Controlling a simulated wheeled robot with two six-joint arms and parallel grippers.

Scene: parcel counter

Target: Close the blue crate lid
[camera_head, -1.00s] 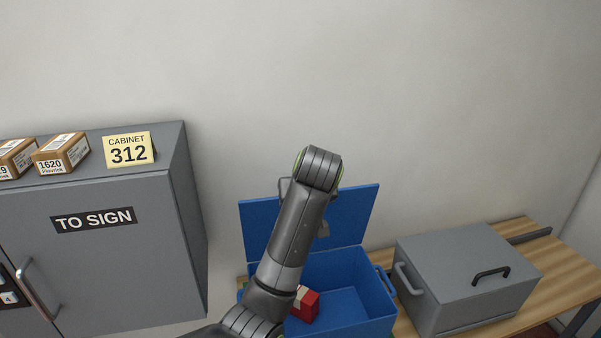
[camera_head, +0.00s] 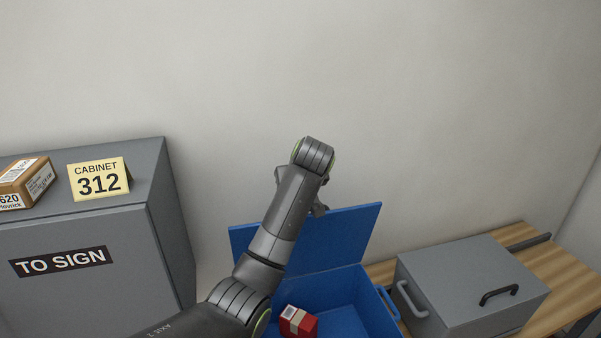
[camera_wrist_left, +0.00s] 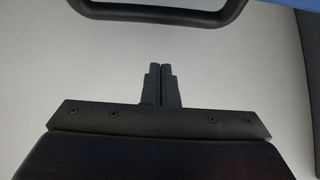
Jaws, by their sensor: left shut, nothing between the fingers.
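The blue crate (camera_head: 375,309) sits on the wooden counter, with its lid (camera_head: 345,237) standing open, tilted up at the back. A red box with a pale label (camera_head: 298,322) lies inside. My left arm crosses in front of the crate and lid, its wrist above the lid's top edge. In the head view the fingertips are hidden behind the arm. In the left wrist view my left gripper (camera_wrist_left: 160,72) is shut and empty, against the pale wall. A dark loop-shaped bar (camera_wrist_left: 160,16) and a blue edge (camera_wrist_left: 285,3) show beyond the fingertips, apart from them.
A grey box (camera_head: 465,285) with handles stands right of the crate on the wooden counter (camera_head: 570,277). A tall grey cabinet (camera_head: 90,300) with a "312" sign (camera_head: 99,181) and a parcel (camera_head: 25,182) on top stands at left. The wall is behind.

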